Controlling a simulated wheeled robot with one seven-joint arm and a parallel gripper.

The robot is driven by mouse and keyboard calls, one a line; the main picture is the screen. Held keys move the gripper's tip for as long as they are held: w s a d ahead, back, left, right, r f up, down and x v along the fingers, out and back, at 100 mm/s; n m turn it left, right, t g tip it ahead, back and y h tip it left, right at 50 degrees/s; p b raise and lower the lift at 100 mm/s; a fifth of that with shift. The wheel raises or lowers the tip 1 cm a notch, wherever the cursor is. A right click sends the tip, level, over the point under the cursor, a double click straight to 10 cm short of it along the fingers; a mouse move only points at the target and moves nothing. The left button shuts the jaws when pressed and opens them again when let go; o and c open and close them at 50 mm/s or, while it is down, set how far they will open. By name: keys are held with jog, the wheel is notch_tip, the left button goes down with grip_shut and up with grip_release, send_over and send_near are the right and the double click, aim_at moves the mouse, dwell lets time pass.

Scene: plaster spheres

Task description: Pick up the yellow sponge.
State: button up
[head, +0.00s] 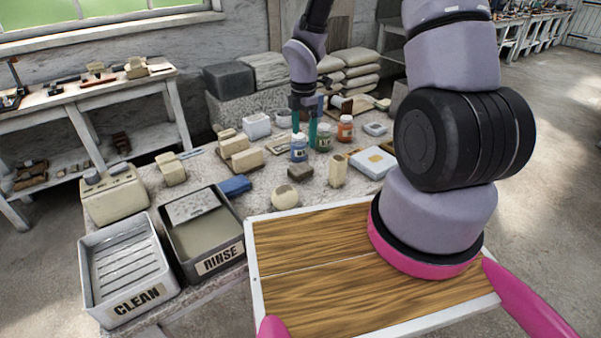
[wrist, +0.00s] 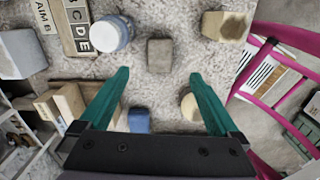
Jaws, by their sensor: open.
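I cannot single out a yellow sponge with certainty. The most yellowish block is a tan upright one (head: 337,171), right of the middle of the table; it also shows at the top right of the wrist view (wrist: 226,25). A white slab (head: 361,165) behind it bears a small amber patch (head: 376,158), too small to identify. My gripper (head: 304,140) is open and empty, its teal fingers pointing down above the table near the jars. In the wrist view, a grey-brown block (wrist: 160,54) lies just beyond the space between the fingertips (wrist: 159,73).
A blue-labelled jar (head: 299,148) stands near the fingers. A pale ball (head: 286,198) and a blue cloth or sponge (head: 235,186) lie nearer. Bins marked CLEAN (head: 130,301) and RINSE (head: 243,250) stand at left. My wooden-topped deck fills the foreground.

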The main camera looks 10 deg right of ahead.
aim_at(301, 168)
jog(key=shift+n, duration=0.4)
jog(key=f, duration=0.8)
jog(key=a+f, duration=0.1)
jog(key=f, duration=0.3)
jog(key=shift+s+f, duration=0.1)
jog(key=shift+f, duration=0.3)
jog(key=c, duration=1.5)
notch_tip(301, 168, up, 10)
jog(key=shift+r, duration=0.1)
jog(key=shift+c, duration=0.2)
